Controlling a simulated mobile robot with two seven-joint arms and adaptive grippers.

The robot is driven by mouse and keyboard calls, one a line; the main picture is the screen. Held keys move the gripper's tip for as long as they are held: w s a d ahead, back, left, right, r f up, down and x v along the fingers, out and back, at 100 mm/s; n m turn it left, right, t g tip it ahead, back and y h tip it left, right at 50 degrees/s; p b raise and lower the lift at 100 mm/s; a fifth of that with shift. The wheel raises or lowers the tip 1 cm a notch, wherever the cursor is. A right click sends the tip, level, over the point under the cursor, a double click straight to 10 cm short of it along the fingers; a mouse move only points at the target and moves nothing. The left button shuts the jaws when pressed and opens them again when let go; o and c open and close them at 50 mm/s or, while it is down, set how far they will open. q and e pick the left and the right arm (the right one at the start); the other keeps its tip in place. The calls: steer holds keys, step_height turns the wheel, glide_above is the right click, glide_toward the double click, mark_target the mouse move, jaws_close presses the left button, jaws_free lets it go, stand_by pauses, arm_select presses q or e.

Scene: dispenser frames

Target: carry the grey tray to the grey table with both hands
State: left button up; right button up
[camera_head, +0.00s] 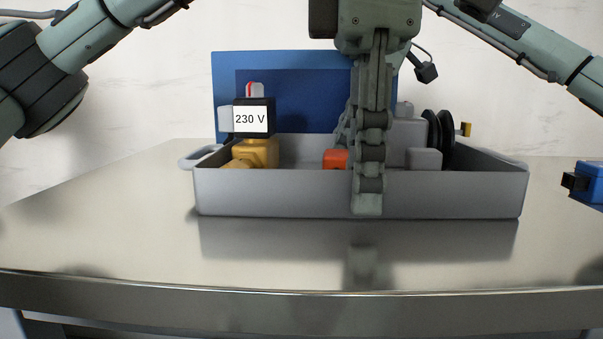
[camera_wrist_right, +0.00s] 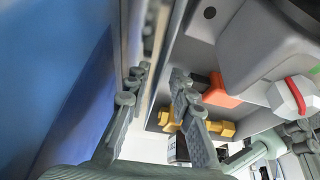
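The grey tray (camera_head: 275,195) rests on a shiny metal table (camera_head: 120,230). It holds a yellow part (camera_head: 262,153) under a black block labelled 230 V (camera_head: 251,118), an orange part (camera_head: 335,159) and grey blocks. My left gripper (camera_head: 368,205) points down at the tray's front wall, with a finger outside it. It is seen edge-on, so its opening is hidden. In the right wrist view, my right gripper (camera_wrist_right: 155,85) has its fingers spread, one over the tray's inside and one on its outer side, towards the blue panel. The head view mostly hides this gripper.
A blue panel (camera_head: 230,80) stands behind the tray. Black discs (camera_head: 447,140) stick up at the tray's right end. A blue object with a black end (camera_head: 590,184) is at the right edge. The tabletop left of the tray is clear.

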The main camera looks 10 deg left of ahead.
steer(key=shift+r, duration=0.1)
steer(key=v, duration=0.9)
steer(key=shift+d+r, duration=0.15)
steer(key=shift+r, duration=0.15)
arm_select(q)
step_height(320, 180, up, 12)
arm_select(e)
steer(key=shift+v, duration=1.1)
steer(key=shift+d+f, duration=0.1)
